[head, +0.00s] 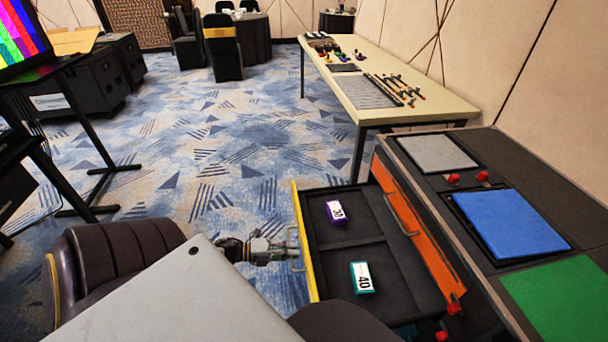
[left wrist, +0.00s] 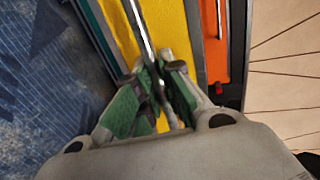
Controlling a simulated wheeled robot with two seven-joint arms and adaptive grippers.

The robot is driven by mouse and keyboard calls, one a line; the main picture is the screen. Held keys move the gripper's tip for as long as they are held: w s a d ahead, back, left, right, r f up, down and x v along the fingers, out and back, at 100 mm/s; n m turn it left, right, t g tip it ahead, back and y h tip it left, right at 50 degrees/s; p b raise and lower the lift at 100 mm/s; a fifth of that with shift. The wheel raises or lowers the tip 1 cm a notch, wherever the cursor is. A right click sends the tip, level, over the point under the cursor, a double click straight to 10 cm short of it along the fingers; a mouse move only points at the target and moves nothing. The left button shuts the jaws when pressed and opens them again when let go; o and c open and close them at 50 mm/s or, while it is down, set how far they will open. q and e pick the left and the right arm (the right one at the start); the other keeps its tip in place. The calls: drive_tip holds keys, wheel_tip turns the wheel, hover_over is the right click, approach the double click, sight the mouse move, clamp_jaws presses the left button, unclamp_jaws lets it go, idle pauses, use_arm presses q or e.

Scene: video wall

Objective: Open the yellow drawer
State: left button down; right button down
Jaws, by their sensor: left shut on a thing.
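The yellow drawer (head: 305,240) stands pulled out of the dark cabinet at the lower right. Its yellow front faces left, and its dark inside shows. A purple box (head: 336,212) marked 30 and a teal box (head: 362,278) marked 40 lie in it. My left gripper (head: 288,246) is at the yellow front, shut on the metal handle (head: 293,234). In the left wrist view the green-padded fingers (left wrist: 160,90) close around the handle bar (left wrist: 142,40), with the yellow front (left wrist: 168,25) behind. My right gripper is not in view.
The orange drawer (head: 416,236) above it sits in the cabinet, its handle facing left. Grey, blue (head: 510,222) and green (head: 565,298) panels lie on the cabinet top. A long table (head: 395,75) with tools stands behind.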

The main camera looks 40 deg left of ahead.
use_arm(q)
drive_tip(key=shift+f+v, duration=0.2)
drive_tip(key=shift+v, duration=0.8)
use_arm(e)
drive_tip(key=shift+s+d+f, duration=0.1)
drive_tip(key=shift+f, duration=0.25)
use_arm(q)
drive_tip(key=c, duration=1.5)
unclamp_jaws()
drive_tip(key=shift+v, duration=6)
drive_tip(key=shift+f, duration=0.25)
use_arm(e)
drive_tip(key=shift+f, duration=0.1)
